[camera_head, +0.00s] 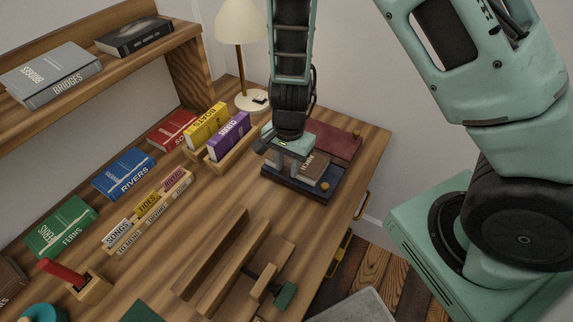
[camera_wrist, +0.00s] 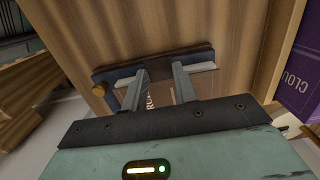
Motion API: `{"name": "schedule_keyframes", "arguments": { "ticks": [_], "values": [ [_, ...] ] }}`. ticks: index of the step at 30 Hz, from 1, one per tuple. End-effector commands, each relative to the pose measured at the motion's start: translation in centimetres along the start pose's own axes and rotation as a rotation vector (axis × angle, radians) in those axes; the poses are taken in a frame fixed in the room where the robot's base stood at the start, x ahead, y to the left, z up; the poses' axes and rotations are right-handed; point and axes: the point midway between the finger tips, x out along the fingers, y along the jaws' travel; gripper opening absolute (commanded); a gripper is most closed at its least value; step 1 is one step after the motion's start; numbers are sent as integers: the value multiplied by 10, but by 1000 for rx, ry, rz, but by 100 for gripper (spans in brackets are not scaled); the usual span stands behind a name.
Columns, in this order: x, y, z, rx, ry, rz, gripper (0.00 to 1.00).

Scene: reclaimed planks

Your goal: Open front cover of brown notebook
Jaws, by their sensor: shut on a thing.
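The brown notebook (camera_head: 316,169) lies near the right edge of the desk, on a dark blue flat base (camera_head: 303,194) with a small orange knob (camera_head: 325,186). My gripper (camera_head: 288,165) points down over it and covers its left part. In the wrist view the two fingers (camera_wrist: 162,75) come down on the notebook, and its brown surface (camera_wrist: 160,96) with pale lettering shows between them. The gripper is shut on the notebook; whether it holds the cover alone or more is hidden. The cover looks closed.
A dark red flat thing (camera_head: 335,139) lies just behind. A wooden holder with yellow (camera_head: 206,127) and purple books (camera_head: 229,136) stands to the left. A lamp (camera_head: 241,25) stands at the back. A wooden fixture (camera_head: 225,262) is in front. Bare desk lies between.

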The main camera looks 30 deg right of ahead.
Motion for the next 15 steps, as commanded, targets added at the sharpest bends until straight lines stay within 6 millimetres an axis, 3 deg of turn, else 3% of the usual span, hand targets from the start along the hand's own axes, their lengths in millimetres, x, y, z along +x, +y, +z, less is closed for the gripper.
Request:
{"name": "schedule_keyframes", "arguments": {
  "ticks": [15],
  "values": [
    [-43,0,-26,8,-427,-5,0]
  ]
}}
